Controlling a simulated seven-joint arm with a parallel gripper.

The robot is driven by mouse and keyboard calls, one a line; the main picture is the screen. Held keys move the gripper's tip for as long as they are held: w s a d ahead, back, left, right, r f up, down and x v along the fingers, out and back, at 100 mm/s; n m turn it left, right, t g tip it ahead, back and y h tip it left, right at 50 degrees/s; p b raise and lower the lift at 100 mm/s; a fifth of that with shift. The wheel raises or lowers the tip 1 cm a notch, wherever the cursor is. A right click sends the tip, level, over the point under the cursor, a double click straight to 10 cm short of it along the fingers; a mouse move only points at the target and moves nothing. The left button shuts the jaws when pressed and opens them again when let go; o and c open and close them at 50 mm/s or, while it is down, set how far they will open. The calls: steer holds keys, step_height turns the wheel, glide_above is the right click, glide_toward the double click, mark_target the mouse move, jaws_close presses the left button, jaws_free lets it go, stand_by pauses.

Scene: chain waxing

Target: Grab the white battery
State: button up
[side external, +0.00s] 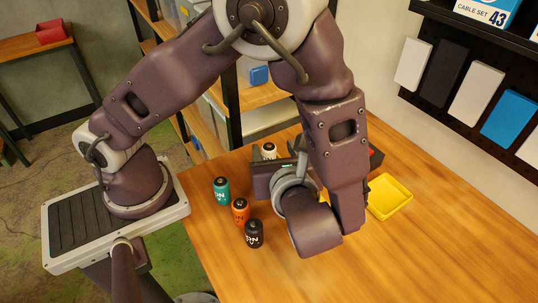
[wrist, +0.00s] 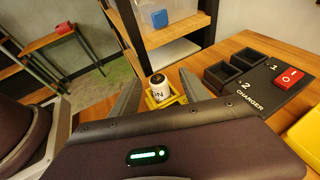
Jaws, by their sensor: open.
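The white battery (wrist: 159,88) stands upright with a dark top and dark lettering, at a small yellow holder (wrist: 174,95) near the table's back edge. In the side view the white battery (side external: 269,150) shows just behind my gripper, its lower part hidden. My gripper (wrist: 161,77) is open. Its two fingers lie to the left and right of the battery in the wrist view, with visible gaps, and nothing is held. In the side view my gripper (side external: 277,153) is partly covered by my own wrist.
Teal (side external: 221,190), orange (side external: 240,211) and black (side external: 254,234) batteries stand in a row left of my wrist. A black charger (wrist: 250,90) with two slots and a red switch (wrist: 290,78) is right of the white battery. A yellow tray (side external: 405,190) lies farther right. The table's front right is clear.

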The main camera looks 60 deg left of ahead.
mark_target(268, 144)
steer(key=x, duration=0.7)
steer(key=shift+s+f, duration=0.25)
steer(key=shift+f, duration=0.1)
jaws_close()
